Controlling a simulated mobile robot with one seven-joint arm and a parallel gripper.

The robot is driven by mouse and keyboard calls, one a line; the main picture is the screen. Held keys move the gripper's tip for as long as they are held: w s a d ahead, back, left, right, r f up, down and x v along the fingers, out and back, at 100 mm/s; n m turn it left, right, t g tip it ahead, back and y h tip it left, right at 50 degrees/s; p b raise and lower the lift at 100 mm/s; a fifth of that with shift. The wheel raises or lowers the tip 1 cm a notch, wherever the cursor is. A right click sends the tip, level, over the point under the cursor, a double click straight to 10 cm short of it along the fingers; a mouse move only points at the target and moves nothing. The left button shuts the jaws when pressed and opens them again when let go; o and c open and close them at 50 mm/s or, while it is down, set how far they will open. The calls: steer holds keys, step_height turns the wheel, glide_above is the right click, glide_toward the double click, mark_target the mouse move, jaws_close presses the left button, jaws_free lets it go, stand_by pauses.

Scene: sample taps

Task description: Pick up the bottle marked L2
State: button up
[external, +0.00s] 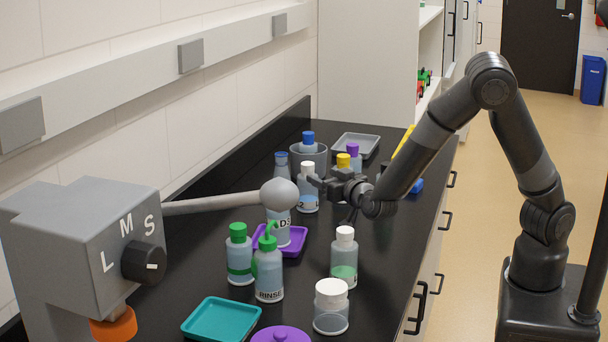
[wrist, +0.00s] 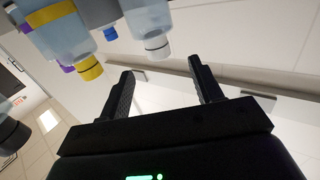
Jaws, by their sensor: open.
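A white-capped bottle (external: 308,193) stands on the black counter just left of my gripper. Its label is partly visible and seems to begin with L, but I cannot read it fully. My gripper (external: 332,198) is open and empty, its fingers pointing left near this bottle. In the wrist view, tilted upside down, the open gripper (wrist: 161,72) has a white-capped bottle (wrist: 150,22) beyond its fingertips, not between them. No label reading L2 is clear in either view.
Yellow-capped (external: 343,161) and purple-capped (external: 353,153) bottles stand behind my gripper. Another white-capped bottle (external: 344,258) and green-capped bottles (external: 240,255) stand nearer. A teal tray (external: 222,321) is in front.

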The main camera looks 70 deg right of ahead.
mark_target(304, 164)
steer(key=x, duration=1)
steer(key=shift+w+d+r, duration=0.1)
steer(key=shift+d, duration=0.3)
steer(key=shift+c, duration=0.6)
jaws_close()
